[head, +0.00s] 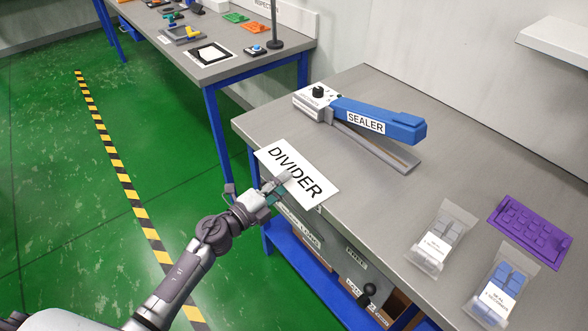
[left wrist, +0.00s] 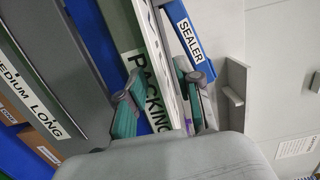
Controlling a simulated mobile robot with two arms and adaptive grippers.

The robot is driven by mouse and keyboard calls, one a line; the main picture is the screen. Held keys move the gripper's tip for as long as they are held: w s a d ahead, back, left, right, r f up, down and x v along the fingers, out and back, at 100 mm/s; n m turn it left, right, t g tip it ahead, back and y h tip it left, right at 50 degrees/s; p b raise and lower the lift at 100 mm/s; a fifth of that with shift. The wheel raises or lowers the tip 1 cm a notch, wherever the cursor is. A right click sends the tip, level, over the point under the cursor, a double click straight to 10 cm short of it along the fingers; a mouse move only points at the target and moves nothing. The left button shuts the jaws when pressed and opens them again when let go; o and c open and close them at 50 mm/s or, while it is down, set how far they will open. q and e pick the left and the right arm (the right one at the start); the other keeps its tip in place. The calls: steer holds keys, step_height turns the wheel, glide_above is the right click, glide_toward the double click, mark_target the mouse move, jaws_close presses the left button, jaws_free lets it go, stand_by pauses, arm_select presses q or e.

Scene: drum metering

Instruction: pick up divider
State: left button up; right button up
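The divider (head: 313,192) is a flat white card with DIVIDER printed on it. It lies on the grey table and its near left part reaches past the table's edge. My right gripper is out of view.
A blue sealer (head: 378,119) stands behind the divider on the grey table (head: 270,120). Two clear bags (head: 440,238) (head: 497,284) and a purple tray (head: 530,232) are at the right. Drawers with labels (head: 340,262) sit below the table edge. Another table (head: 240,68) stands farther back.

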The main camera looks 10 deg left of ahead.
arm_select(q)
jaws_close()
stand_by(0.4)
